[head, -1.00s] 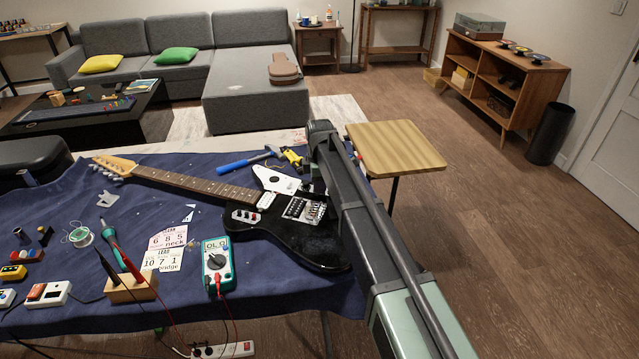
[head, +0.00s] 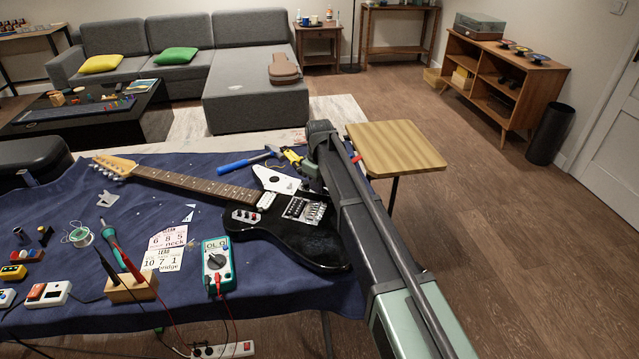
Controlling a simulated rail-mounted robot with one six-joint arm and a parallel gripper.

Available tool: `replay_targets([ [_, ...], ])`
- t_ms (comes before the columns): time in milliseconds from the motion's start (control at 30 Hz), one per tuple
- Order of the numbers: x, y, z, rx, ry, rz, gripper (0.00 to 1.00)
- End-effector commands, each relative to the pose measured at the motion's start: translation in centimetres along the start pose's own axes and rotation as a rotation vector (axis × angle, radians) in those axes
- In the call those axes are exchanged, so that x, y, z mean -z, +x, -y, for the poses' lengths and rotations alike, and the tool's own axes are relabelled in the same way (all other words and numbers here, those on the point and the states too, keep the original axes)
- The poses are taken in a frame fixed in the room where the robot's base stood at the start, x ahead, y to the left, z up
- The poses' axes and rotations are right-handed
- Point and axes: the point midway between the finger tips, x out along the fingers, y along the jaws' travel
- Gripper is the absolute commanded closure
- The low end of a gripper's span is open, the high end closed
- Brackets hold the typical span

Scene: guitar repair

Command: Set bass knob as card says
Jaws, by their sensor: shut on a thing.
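The black electric guitar (head: 315,243) lies on the blue cloth, its neck pointing to the upper left. Small knobs on a light control plate (head: 246,216) show on its body; I cannot tell which is the bass knob. Two white cards lie left of the guitar. The upper card (head: 168,239) reads "6 8 5" and "neck". The lower card (head: 164,259) reads "10 7 1" and "bridge"; their small print is hard to read. My arm reaches in from the lower right, past the guitar's right side.
A green multimeter (head: 217,265) stands in front of the guitar, beside a wooden block (head: 131,288) holding probes. A blue-handled hammer (head: 247,161) lies behind the guitar. A wooden-topped small table (head: 396,148) stands right of my arm. A power strip (head: 223,350) is at the bottom.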

Motion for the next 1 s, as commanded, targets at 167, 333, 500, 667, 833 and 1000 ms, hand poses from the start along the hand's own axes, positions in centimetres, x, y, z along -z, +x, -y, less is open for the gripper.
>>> replay_targets([
  [167,-0.01,0.01,0.04,0.0,0.132,0.0,1.0],
  [333,-0.01,0.01,0.06,0.0,0.226,0.0,1.0],
  [500,-0.01,0.01,0.07,0.0,0.283,0.0,1.0],
  [667,-0.01,0.01,0.07,0.0,0.308,0.0,1.0],
  [833,-0.02,0.01,0.07,0.0,0.312,0.0,1.0],
  [1000,-0.01,0.01,0.07,0.0,0.312,0.0,1.0],
])
